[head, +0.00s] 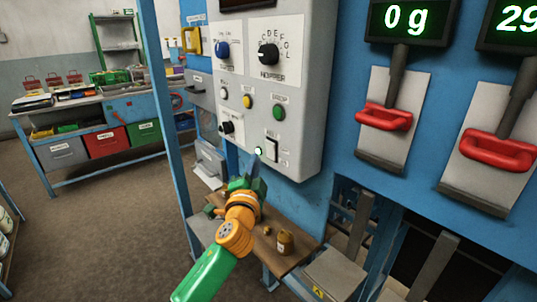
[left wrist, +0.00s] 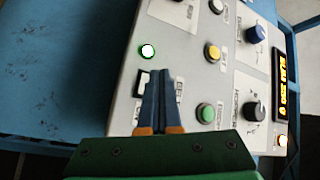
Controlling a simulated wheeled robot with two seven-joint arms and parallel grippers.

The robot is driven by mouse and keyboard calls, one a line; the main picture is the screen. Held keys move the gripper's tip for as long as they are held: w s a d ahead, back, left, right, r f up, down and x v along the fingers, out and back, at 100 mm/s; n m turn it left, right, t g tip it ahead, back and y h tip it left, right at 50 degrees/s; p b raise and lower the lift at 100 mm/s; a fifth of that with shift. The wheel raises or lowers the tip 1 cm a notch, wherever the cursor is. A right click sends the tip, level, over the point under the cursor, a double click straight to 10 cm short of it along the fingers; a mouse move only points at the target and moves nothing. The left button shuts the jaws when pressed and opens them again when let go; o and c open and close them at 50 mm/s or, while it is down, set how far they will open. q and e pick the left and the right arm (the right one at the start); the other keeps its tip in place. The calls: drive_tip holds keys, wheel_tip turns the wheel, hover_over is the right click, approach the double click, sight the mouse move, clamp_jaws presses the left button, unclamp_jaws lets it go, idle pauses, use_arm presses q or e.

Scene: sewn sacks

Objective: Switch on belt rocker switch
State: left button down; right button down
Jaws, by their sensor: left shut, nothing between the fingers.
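My right gripper is not in view.
A green button (left wrist: 206,113), a yellow button (left wrist: 212,51) and a blue knob (left wrist: 257,34) are close by on the panel. Red handles (head: 385,117) stick out at right.

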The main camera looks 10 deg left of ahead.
use_arm(q)
drive_tip(key=s+a+p, duration=0.2)
drive_tip(key=s, duration=0.1)
drive_tip(key=shift+a+r, duration=0.25)
drive_tip(key=shift+r, duration=0.1)
drive_tip(key=s+a+f+n+g, duration=0.1)
drive_tip(key=s+f+g, duration=0.25)
drive_tip(key=f, duration=0.85)
drive_tip(key=s+f+n+g+h, duration=0.1)
drive_tip(key=s+f+g, duration=0.3)
drive_tip(key=f, duration=0.9)
drive_tip(key=s+a+f+n+g, duration=0.15)
drive_tip(key=s+f, duration=0.35)
drive_tip(key=f, duration=0.7)
drive_tip(key=s+f+n+g, duration=0.1)
drive_tip(key=s+f+g, duration=0.2)
drive_tip(key=s, duration=0.9)
drive_tip(key=s+d+f+n+g, duration=0.1)
drive_tip(key=s+f+n+g, duration=0.1)
drive_tip(key=s+f, duration=0.7)
drive_tip(key=s+f+n+g+h, duration=0.1)
drive_tip(key=s+f+g, duration=0.3)
drive_tip(key=s, duration=1.2)
wheel_tip(320, 180, down, 2)
drive_tip(key=shift+d+f+n, duration=0.15)
drive_tip(key=shift+d+n, duration=0.05)
drive_tip(key=shift+n, duration=0.55)
